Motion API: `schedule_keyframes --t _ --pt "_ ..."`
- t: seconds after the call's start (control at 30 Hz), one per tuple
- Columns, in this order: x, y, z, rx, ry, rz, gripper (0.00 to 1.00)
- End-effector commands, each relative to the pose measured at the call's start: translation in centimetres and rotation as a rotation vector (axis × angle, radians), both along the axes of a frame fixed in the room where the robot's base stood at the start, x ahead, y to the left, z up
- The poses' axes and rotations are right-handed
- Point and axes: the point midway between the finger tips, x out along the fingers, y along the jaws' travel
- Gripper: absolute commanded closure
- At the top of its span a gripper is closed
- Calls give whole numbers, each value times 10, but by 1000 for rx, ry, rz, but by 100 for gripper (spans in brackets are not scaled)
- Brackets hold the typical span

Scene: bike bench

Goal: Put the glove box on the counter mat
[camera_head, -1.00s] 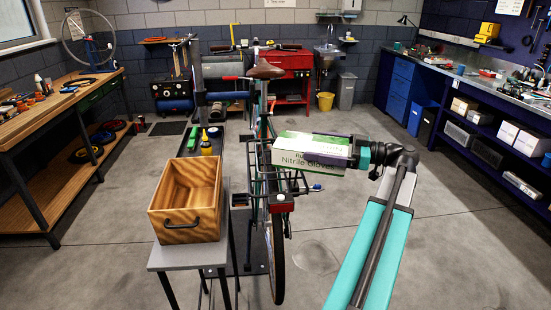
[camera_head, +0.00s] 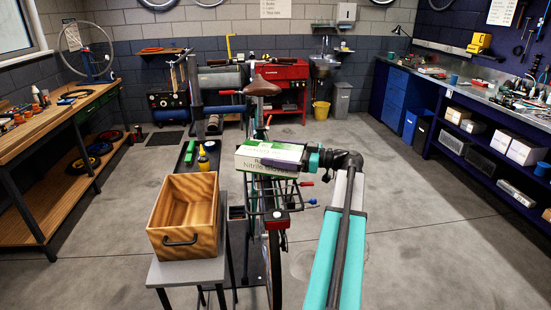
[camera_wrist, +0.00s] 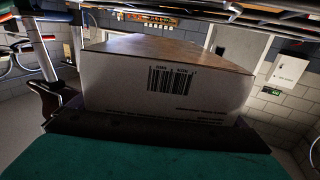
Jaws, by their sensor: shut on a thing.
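The glove box (camera_head: 256,164), a white and green carton marked Nitrile Gloves, is held in the air above the rear of the bike in the head view. My gripper (camera_head: 306,160) is shut on its right end. In the wrist view, the carton's pale end with a barcode (camera_wrist: 205,100) fills the middle, just beyond a dark finger (camera_wrist: 150,131). The right-hand counter (camera_head: 460,80) carries tools and small items. I cannot make out a separate counter mat on it.
A wooden drawer box (camera_head: 184,218) stands on a small grey table at the front left. The bike's rear rack and wheel (camera_head: 272,255) are below the carton. A wooden workbench (camera_head: 70,110) lines the left wall. Floor between the bike and the right counter is clear.

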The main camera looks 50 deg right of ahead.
Motion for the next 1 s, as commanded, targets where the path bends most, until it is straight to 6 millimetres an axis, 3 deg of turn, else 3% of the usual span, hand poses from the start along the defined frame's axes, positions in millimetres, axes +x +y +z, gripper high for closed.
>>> schedule_keyframes --t 0.13,0.57,1.0 --pt "10 0 1 0 -2 -1 40" --pt "10 0 -2 0 -2 -2 40" --pt "9 -1 -32 1 -3 -2 40"
